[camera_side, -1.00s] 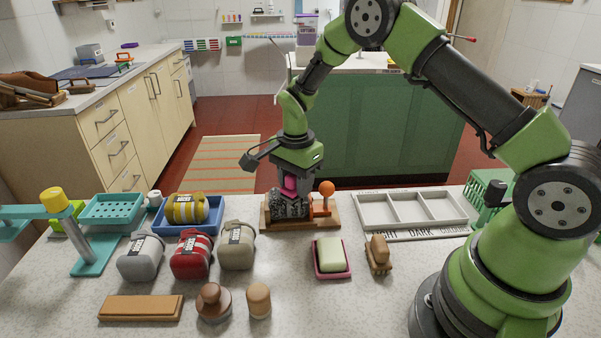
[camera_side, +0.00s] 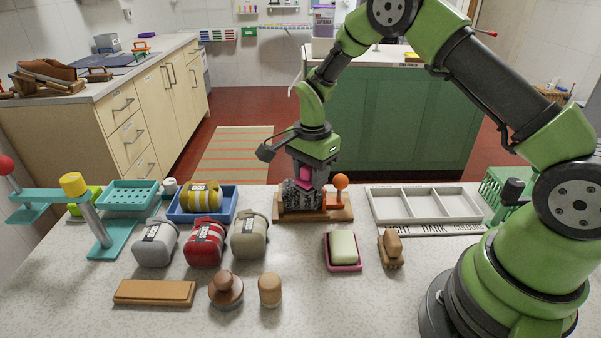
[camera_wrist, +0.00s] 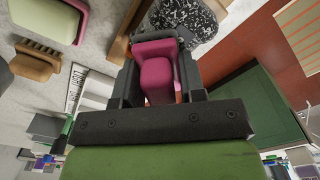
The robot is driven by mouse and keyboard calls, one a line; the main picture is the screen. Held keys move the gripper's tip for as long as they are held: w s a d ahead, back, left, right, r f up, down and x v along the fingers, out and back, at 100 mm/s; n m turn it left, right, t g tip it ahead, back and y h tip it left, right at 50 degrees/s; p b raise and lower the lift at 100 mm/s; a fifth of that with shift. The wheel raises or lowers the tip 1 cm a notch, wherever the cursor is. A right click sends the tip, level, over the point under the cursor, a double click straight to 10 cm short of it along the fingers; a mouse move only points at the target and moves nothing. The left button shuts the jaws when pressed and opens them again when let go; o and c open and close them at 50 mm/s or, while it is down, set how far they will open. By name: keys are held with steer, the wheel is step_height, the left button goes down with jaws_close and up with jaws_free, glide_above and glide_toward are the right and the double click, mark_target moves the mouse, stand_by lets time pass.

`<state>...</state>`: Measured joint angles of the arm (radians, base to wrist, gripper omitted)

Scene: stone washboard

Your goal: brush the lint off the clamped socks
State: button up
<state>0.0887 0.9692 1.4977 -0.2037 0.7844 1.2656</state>
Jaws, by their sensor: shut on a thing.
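The clamped socks (camera_side: 299,196) are a dark, white-speckled bundle on a wooden clamp board (camera_side: 333,215) with an orange knob (camera_side: 340,181). My gripper (camera_side: 308,180) points down over them, shut on a pink brush (camera_side: 306,173). The brush is at the top of the socks; whether it touches them is unclear. In the wrist view, the pink brush (camera_wrist: 157,78) sits between the fingers, and the speckled socks (camera_wrist: 190,16) show beyond it. The brush's working face is hidden.
A compartment tray (camera_side: 425,219) stands right of the clamp. A blue tray (camera_side: 228,214) with yellow socks is left. Grey, red-striped and beige bundles, a soap dish (camera_side: 344,267), a small wooden brush (camera_side: 391,248) and wooden tools are in front. Some counter between them is clear.

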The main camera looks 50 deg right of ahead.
mark_target(290, 186)
steer(key=shift+s+d, duration=0.3)
steer(key=shift+s, duration=0.05)
steer(key=shift+w+a, duration=1.85)
step_height(290, 186, up, 8)
stand_by(1.6)
steer(key=shift+d, duration=0.1)
stand_by(0.4)
